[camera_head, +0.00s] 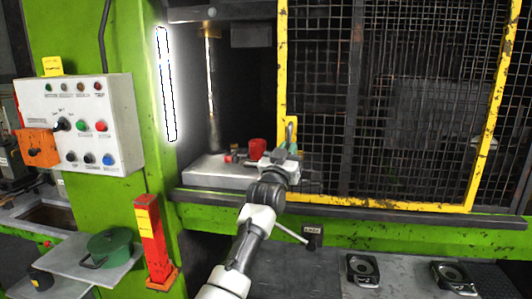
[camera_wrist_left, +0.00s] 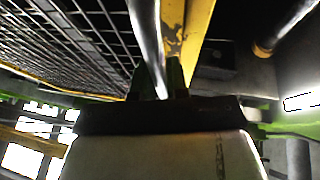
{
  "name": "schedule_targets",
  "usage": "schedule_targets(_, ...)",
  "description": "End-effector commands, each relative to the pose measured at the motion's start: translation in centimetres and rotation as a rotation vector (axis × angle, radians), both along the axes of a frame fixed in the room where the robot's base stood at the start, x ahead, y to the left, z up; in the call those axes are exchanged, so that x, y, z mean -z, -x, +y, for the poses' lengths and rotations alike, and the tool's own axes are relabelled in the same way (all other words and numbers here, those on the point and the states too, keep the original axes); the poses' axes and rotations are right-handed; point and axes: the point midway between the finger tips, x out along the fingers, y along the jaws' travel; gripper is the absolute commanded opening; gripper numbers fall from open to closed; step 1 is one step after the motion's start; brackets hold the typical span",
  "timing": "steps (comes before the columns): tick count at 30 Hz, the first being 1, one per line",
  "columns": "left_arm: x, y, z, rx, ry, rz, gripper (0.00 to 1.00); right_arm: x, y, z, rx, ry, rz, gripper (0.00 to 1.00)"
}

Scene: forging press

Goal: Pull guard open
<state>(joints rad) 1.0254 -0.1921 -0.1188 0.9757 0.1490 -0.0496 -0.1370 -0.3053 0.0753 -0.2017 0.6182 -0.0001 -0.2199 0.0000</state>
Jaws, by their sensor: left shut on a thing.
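The guard is a black wire mesh panel in a worn yellow frame (camera_head: 283,75), on the front of the green press. Its left edge stands apart from the green post, with an open gap between them. A metal bar handle (camera_head: 291,130) is on the left upright of the frame. My left gripper (camera_head: 289,148) is shut on this handle. In the left wrist view, the silver handle (camera_wrist_left: 145,40) runs down between the dark fingers (camera_wrist_left: 160,80), beside the yellow frame (camera_wrist_left: 195,40). The fingertips are partly hidden in the head view. My right gripper is not in view.
A red cup-like part (camera_head: 257,148) stands on the grey press bed (camera_head: 205,172) inside the gap. A control panel (camera_head: 80,120) is at left. A red post (camera_head: 153,240) and a green pot (camera_head: 110,247) on a shelf stand below it. Two black fixtures (camera_head: 363,270) are at front right.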

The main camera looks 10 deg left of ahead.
Motion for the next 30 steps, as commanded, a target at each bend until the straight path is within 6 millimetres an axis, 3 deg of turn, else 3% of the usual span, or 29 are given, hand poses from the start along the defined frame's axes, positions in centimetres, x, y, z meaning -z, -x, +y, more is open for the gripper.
schedule_targets(8, 0.1, -0.2, -2.7, -0.005, -0.005, 0.002, 0.0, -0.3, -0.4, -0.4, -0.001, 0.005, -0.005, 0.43)
schedule_targets(21, 0.1, -0.2, -3.0, -0.006, -0.005, 0.001, 0.0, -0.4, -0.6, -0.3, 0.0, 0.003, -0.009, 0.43)
schedule_targets(22, 0.1, -0.2, -3.0, -0.006, -0.005, 0.001, 0.19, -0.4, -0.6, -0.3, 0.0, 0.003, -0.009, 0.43)
schedule_targets(25, 0.1, -0.2, -3.0, -0.006, -0.005, 0.0, 0.35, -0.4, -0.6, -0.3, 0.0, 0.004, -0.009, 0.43)
schedule_targets(26, 0.1, -0.2, -3.0, -0.006, -0.005, 0.0, 0.39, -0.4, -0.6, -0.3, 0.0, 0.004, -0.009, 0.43)
schedule_targets(30, 0.0, -0.2, -3.0, -0.006, -0.004, -0.001, 0.39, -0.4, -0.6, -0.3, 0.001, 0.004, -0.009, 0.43)
